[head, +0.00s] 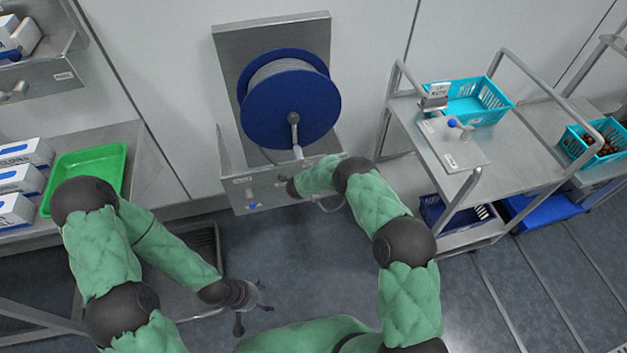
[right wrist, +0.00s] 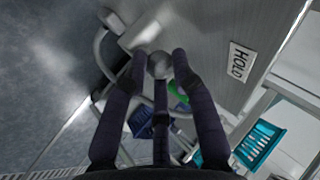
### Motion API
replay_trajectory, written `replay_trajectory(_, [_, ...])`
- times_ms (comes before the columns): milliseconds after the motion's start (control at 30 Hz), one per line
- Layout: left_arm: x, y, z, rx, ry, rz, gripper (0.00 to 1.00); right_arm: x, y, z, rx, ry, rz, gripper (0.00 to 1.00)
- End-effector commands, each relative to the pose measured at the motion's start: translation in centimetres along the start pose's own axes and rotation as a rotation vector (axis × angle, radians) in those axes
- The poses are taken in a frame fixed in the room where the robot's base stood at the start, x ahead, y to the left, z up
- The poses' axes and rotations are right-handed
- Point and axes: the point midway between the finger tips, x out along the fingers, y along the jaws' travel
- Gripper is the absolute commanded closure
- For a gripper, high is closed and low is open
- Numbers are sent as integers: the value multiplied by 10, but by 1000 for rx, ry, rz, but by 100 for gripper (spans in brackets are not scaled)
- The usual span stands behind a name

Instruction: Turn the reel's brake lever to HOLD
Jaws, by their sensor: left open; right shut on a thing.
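The reel (head: 268,118), with blue flanges and pale line wound on it, is mounted on a steel bracket (head: 232,50) against the wall. My right gripper (head: 292,187) is at the bracket's lower front panel (head: 240,190). In the right wrist view my right gripper (right wrist: 167,62) is shut on a round grey knob, the brake lever (right wrist: 159,66). The HOLD label (right wrist: 240,62) is on the panel to the right of the knob, apart from it. The rest of the lever is hidden. My left gripper (head: 255,299) is open and empty above the floor.
A crank (head: 294,120) sticks out from the reel's front, above my right gripper. A blue knob (head: 253,206) is low on the panel. A steel trolley (head: 530,160) with a turquoise basket (head: 482,112) stands at right. A green tray (head: 93,160) lies on the left bench.

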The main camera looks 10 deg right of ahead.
Motion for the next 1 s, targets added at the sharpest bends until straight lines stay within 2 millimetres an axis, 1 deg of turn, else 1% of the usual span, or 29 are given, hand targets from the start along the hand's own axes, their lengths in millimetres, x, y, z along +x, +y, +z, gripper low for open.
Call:
replay_trajectory(33, [1,0,0,0,0,0,28,0,0,3,-12,14,-2,100])
replay_trajectory(200, [1,0,0,0,0,0,28,-1,-1,6,-38,51,-5,100])
replay_trajectory(733, [1,0,0,0,0,0,28,-1,-1,6,-50,67,-7,100])
replay_trajectory(767, [1,0,0,0,0,0,28,-1,-1,6,-50,67,-7,68])
replay_trajectory(800, [1,0,0,0,0,0,28,-1,-1,6,-50,68,-7,64])
replay_trajectory(1000, [1,0,0,0,0,0,28,-1,-1,6,-49,68,-6,64])
